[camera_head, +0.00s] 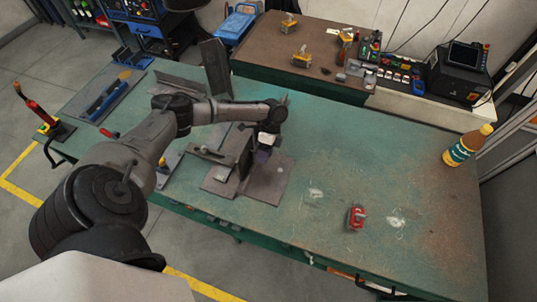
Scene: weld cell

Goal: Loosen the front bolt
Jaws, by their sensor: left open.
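My left gripper (264,155) hangs from my left arm over the middle of the green table (330,150), pointing down. It is open, just right of an upright dark plate (244,160). Flat metal plates (265,185) lie below it. A metal bar or clamp (208,152) lies left of the upright plate. I cannot make out the front bolt; it is too small or hidden by the gripper and plates. My right gripper is not in view.
A red tool or block (356,217) lies at the front right. A bottle (467,146) stands at the right edge. A torch-like red tool (34,110) stands at the left edge. A brown bench (270,45) is behind. The table's right half is mostly clear.

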